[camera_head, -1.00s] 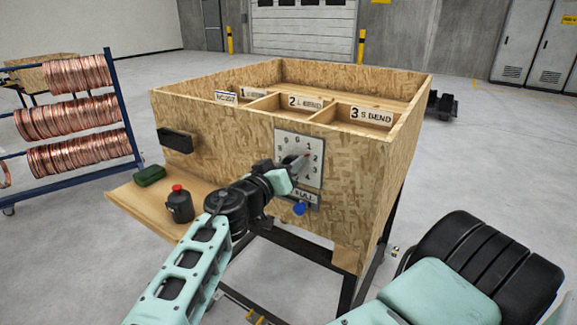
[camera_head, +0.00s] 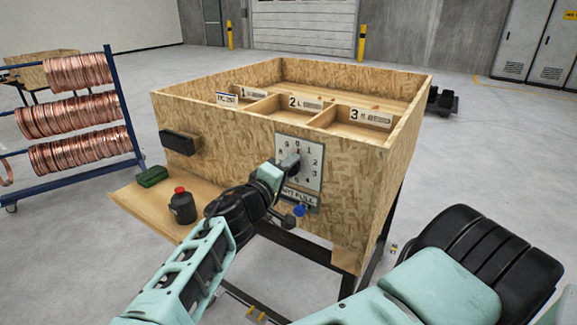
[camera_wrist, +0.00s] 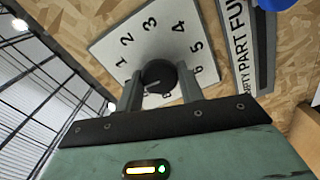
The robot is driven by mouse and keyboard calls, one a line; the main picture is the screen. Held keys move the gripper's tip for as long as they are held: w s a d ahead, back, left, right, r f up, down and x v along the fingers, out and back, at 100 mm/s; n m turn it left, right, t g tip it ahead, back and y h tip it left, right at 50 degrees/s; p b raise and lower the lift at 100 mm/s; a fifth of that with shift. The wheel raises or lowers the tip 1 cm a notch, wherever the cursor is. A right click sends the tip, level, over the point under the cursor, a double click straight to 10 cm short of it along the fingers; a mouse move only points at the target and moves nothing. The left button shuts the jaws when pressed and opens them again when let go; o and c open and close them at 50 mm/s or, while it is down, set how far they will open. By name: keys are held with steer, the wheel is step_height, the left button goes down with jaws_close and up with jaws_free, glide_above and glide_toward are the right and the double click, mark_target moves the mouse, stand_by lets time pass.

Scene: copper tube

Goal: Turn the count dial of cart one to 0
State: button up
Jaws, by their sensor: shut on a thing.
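The count dial is a dark round knob (camera_wrist: 160,76) on a white number plate (camera_head: 314,178) on the front of the wooden cart (camera_head: 225,140). My gripper (camera_head: 290,163) is shut on the knob, one finger on each side in the wrist view. There the digits 1 to 6 show around the knob, and the 0 position is hidden near the left finger. A pale line on the knob's face slants to the lower left. In the head view a small reddish mark shows near the top of the plate, close to the 0; its exact aim is too small to tell.
Below the plate are a label strip (camera_head: 299,196) and a blue button (camera_head: 299,211). A side shelf (camera_head: 150,205) holds a dark red-capped bottle (camera_head: 182,206) and a green object (camera_head: 152,177). A rack of copper coils (camera_head: 75,115) stands at left.

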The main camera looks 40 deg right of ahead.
steer(key=shift+n, duration=0.7)
steer(key=o, duration=1)
steer(key=b+v, duration=0.4)
steer(key=v, duration=1.3)
steer(key=shift+a+b, duration=0.2)
steer(key=shift+b, duration=0.15)
